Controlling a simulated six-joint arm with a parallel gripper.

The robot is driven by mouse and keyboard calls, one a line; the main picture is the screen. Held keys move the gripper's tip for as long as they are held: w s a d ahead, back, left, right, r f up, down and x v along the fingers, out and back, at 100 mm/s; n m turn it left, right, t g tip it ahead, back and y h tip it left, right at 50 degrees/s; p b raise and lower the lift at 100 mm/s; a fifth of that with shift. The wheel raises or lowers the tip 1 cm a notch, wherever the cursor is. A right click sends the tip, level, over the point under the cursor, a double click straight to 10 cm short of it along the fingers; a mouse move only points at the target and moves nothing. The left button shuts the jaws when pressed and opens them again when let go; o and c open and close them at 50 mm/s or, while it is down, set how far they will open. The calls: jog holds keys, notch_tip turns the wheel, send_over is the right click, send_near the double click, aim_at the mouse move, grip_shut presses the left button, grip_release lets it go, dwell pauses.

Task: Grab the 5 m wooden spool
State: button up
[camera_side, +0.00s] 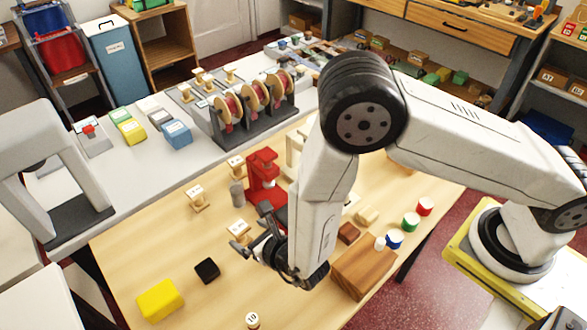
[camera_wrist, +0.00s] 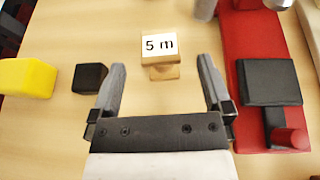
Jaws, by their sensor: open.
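The 5 m wooden spool (camera_wrist: 161,72) stands on the wooden table, its pale top flange carrying a white "5 m" label that faces up in the wrist view. In the side view a small spool with a white label (camera_side: 239,228) stands just beyond my gripper (camera_side: 251,228). In the wrist view my gripper (camera_wrist: 163,68) is open, with its two grey fingers spread and nothing between their bases. The spool sits ahead of the fingers, roughly centred between them, without visible contact.
A red press-like tool (camera_side: 263,172) stands close to my gripper; its red base (camera_wrist: 252,35) lies right of the right finger. A black block (camera_wrist: 90,78) and a yellow block (camera_wrist: 27,78) lie left. Other spools (camera_side: 196,197) stand farther back.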

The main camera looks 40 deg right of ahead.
aim_at(237, 227)
jog(key=shift+w+f, duration=0.1)
jog(key=shift+w, duration=0.1)
jog(key=shift+x, duration=2.5)
jog(key=c, duration=1.3)
jog(key=shift+r, duration=0.2)
jog(key=shift+r, duration=1.05)
jog(key=s+d+r, duration=0.2)
jog(key=s+r, duration=0.1)
jog(key=s, duration=0.1)
jog(key=s+d+r, duration=0.1)
jog(key=s+r, duration=0.3)
jog(key=s+d+r, duration=0.2)
jog(key=s+r, duration=0.1)
jog(key=s, duration=0.1)
jog(key=shift+s+d+r, duration=0.35)
